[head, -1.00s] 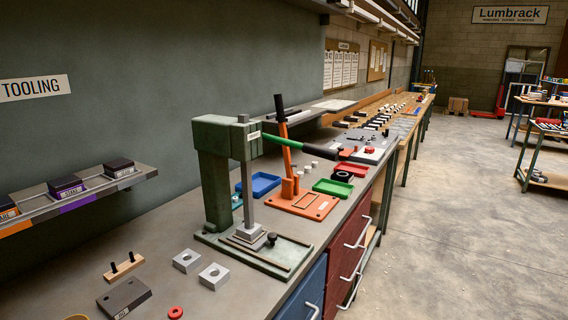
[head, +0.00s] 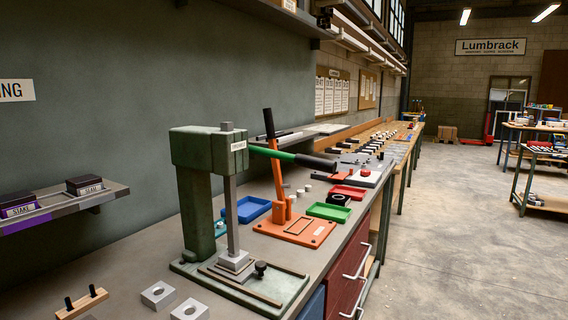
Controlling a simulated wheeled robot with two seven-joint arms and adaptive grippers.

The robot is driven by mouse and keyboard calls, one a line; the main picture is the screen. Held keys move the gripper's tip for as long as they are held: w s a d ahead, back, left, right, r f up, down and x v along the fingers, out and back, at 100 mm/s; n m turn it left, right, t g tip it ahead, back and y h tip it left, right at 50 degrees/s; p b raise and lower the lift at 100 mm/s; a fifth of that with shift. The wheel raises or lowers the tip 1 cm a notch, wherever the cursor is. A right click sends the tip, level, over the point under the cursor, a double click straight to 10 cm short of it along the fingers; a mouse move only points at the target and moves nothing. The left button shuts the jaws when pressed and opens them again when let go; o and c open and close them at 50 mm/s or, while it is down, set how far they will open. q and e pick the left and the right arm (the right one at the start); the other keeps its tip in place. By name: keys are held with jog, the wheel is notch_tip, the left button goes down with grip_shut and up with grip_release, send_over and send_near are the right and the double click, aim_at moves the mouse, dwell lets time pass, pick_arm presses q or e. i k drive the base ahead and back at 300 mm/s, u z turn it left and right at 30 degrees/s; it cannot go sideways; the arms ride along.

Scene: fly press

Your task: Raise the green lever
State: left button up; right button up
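The green lever (head: 273,153) is a bar with a green sleeve and a dark grip (head: 315,162). It reaches out to the right from the head of the green fly press (head: 208,150), sloping slightly down toward its grip end. The press stands on the bench, and its ram rests low at the grey block on the base plate. The lever passes in front of or behind the orange upright lever (head: 276,160); I cannot tell if they touch. Neither of my grippers is in view.
Blue (head: 246,209), green (head: 328,212) and red (head: 348,193) trays and an orange plate (head: 294,230) lie right of the press. Grey blocks (head: 158,295) lie at the front left. A tooling shelf (head: 60,208) hangs on the left wall.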

aim_at(317, 163)
jog(key=k, duration=0.65)
jog(key=z, duration=0.7)
jog(key=i, duration=1.15)
jog(key=u, duration=0.15)
